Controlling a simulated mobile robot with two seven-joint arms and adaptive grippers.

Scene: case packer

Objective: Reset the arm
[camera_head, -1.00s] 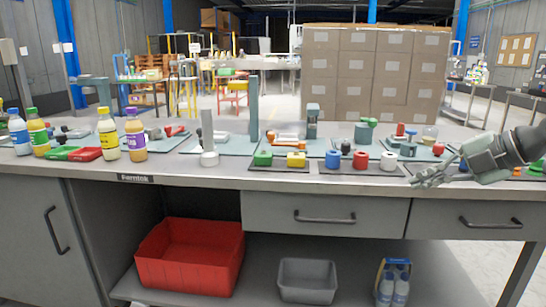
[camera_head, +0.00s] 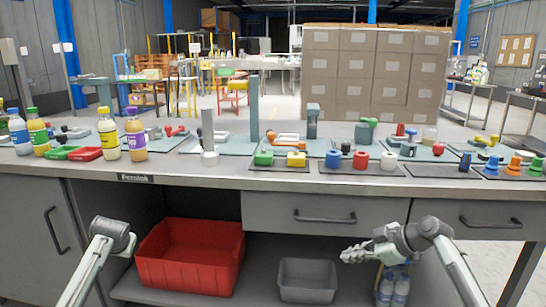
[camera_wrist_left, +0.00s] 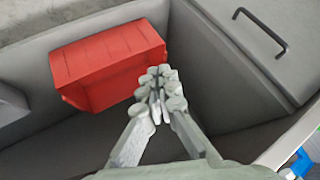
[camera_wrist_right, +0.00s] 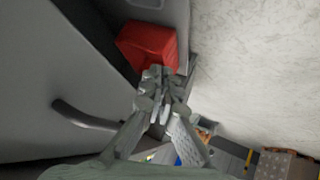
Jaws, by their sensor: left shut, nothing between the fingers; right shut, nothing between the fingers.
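My right gripper (camera_head: 357,253) is shut and empty. In the head view it hangs in front of the bench, below the worktop and in front of the open lower shelf. It also shows in the right wrist view (camera_wrist_right: 159,98), with its fingers together. My left arm comes in at the lower left of the head view, with its wrist in front of the bench; its fingers are hard to make out there. In the left wrist view my left gripper (camera_wrist_left: 159,90) is shut and empty, with the red bin behind it.
The grey worktop (camera_head: 220,177) holds bottles, coloured trays and mats with fixtures and small parts. Below it are drawers with handles (camera_head: 325,217). A red bin (camera_head: 165,272), a grey bin (camera_head: 307,281) and shrink-packed bottles (camera_head: 392,287) sit on the lower shelf.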

